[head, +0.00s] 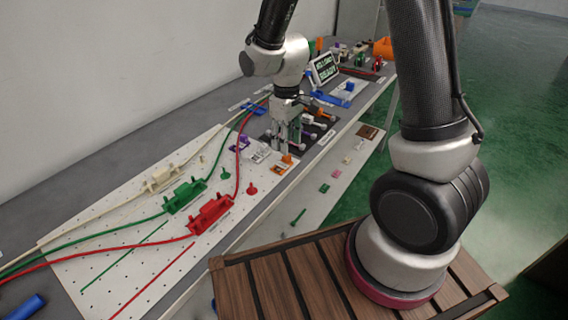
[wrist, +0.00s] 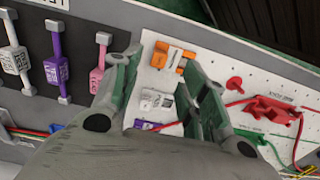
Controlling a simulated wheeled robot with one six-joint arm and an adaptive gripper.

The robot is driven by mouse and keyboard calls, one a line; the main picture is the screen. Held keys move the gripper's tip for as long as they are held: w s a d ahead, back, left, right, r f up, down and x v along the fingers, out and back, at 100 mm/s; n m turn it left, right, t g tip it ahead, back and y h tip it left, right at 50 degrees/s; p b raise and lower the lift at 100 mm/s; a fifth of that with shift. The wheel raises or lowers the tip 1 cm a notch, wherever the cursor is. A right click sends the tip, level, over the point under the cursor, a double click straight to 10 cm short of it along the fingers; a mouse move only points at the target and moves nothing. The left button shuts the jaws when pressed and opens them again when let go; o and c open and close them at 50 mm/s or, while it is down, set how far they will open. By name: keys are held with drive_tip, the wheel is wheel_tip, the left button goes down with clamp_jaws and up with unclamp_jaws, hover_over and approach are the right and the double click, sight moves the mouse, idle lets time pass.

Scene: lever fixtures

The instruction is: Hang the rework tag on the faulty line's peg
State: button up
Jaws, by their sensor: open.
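My gripper (head: 285,146) is open and empty above the bench, its fingers also in the wrist view (wrist: 163,72). Between and below the fingers lie an orange tag-like piece (wrist: 172,57), a white one with a printed code (wrist: 157,102) and a purple one (wrist: 150,126). I cannot read which is the rework tag. On the pegboard, a red peg (wrist: 235,83) stands beside the red line's fixture (wrist: 270,110). The green fixture (head: 184,195) and cream fixture (head: 160,180) sit farther left in the head view. Nothing seen marks which line is faulty.
A dark panel holds a white handle (wrist: 14,57), a purple one (wrist: 54,63) and a pink one (wrist: 98,62), close to the left finger. A lettered sign (head: 325,69) stands farther along the bench. Red, green and cream cables cross the pegboard (head: 100,265).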

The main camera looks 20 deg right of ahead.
sight(282, 163)
wheel_tip(282, 163, down, 5)
drive_tip(key=shift+d+f, duration=0.1)
drive_tip(key=shift+f, duration=0.1)
drive_tip(key=c, duration=0.8)
